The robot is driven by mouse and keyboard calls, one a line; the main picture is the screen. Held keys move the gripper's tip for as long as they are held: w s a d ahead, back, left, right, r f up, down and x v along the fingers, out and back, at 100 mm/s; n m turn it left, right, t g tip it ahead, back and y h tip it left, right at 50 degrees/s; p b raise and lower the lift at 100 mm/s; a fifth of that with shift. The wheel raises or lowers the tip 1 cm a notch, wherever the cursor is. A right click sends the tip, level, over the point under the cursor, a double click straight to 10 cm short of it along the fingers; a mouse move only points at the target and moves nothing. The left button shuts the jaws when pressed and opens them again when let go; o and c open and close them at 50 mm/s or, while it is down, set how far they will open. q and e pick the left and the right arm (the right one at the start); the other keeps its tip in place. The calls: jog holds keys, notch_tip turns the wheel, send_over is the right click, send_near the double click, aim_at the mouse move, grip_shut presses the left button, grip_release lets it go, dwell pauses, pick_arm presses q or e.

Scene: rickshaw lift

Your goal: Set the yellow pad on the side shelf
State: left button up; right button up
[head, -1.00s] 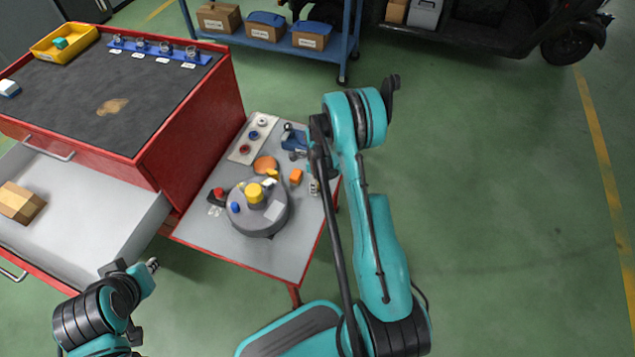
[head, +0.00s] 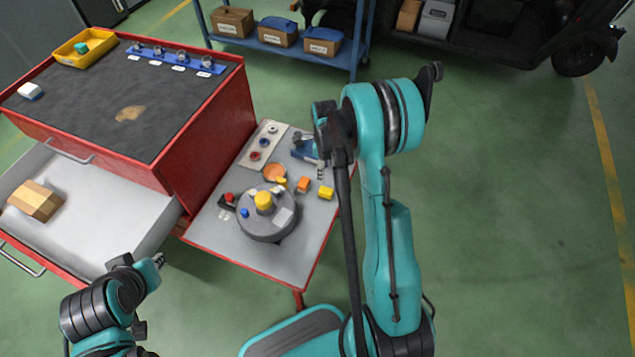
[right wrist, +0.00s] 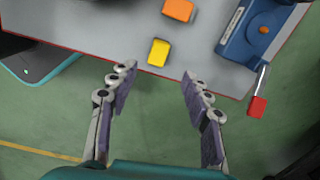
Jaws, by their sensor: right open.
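The yellow pad (head: 326,193) lies on the grey side shelf (head: 240,252), near its right edge. In the right wrist view the yellow pad (right wrist: 158,52) rests just inside the shelf's red edge, beyond my fingertips and apart from them. My right gripper (right wrist: 158,76) is open, with nothing between its fingers; in the head view it is mostly hidden behind its own arm. My left gripper (head: 157,261) is at the lower left, away from the shelf, in front of the open drawer; its jaw state is unclear.
An orange block (head: 303,184) lies beside the pad, and a round grey fixture (head: 266,226) with a yellow knob stands in front. A blue device (right wrist: 258,35) with a red-tipped lever is to the pad's right in the wrist view. A red cabinet (head: 215,125) adjoins the shelf.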

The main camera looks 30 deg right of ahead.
jog(key=s+a+r+n+t, duration=0.1)
jog(key=s+a+r+n, duration=0.1)
jog(key=a+r+n, duration=0.3)
jog(key=s+r+n+t, duration=0.1)
jog(key=r+n, duration=0.1)
jog(key=r, duration=0.5)
jog(key=s+a+r+n+t, duration=0.2)
jog(key=s+a+r+n, duration=0.2)
jog(key=s+n, duration=0.4)
jog(key=s+a+r+n+t, duration=0.2)
jog(key=s+a+r+n, duration=0.3)
jog(key=s+n, duration=0.3)
jog(key=shift+a+r+n+t, duration=0.3)
jog(key=shift+n+t, duration=0.1)
jog(key=shift+n, duration=1.4)
